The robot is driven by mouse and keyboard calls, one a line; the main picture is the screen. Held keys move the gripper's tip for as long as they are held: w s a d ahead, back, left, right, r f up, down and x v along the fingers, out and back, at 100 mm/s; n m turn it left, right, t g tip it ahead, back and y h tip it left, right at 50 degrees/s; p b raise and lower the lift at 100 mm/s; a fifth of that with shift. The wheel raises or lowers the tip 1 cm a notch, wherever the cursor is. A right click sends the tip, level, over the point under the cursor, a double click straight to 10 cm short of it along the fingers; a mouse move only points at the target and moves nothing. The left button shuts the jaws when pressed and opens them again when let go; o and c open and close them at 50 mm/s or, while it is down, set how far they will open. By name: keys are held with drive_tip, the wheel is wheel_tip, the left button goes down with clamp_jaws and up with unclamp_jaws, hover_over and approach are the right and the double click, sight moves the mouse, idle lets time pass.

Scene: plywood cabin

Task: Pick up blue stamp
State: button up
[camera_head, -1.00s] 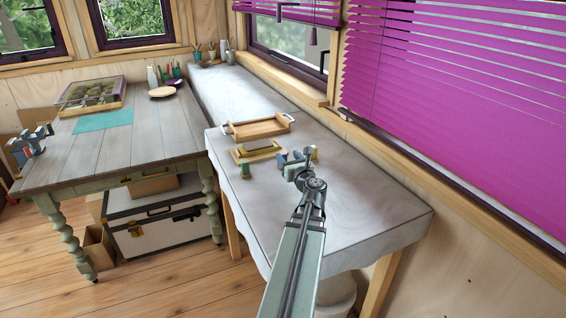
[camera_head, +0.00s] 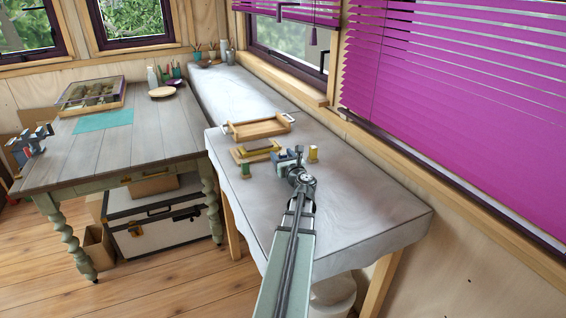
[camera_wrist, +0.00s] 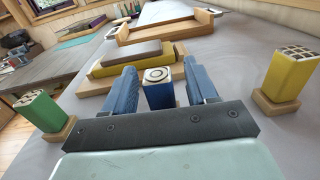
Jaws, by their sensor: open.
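The blue stamp (camera_wrist: 158,92) stands between the two fingers of my gripper (camera_wrist: 158,88) in the wrist view, its patterned end with a ring design facing up. The fingers are open, one on each side of the stamp, with a narrow gap visible on both sides. In the head view my gripper (camera_head: 286,160) is over the white table, and the stamp is largely hidden by it. A green stamp (camera_wrist: 40,112) stands to the left on a wooden block, and a yellow stamp (camera_wrist: 289,75) stands to the right on another.
Behind the blue stamp lies a stamp pad (camera_wrist: 130,55) on a yellow and wooden base. A wooden tray (camera_head: 258,127) with handles lies beyond it. The white table (camera_head: 370,210) is clear to the right and in front. The window wall runs along the right.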

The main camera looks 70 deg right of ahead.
drive_tip(key=shift+w+d, duration=0.4)
drive_tip(key=c, duration=1.1)
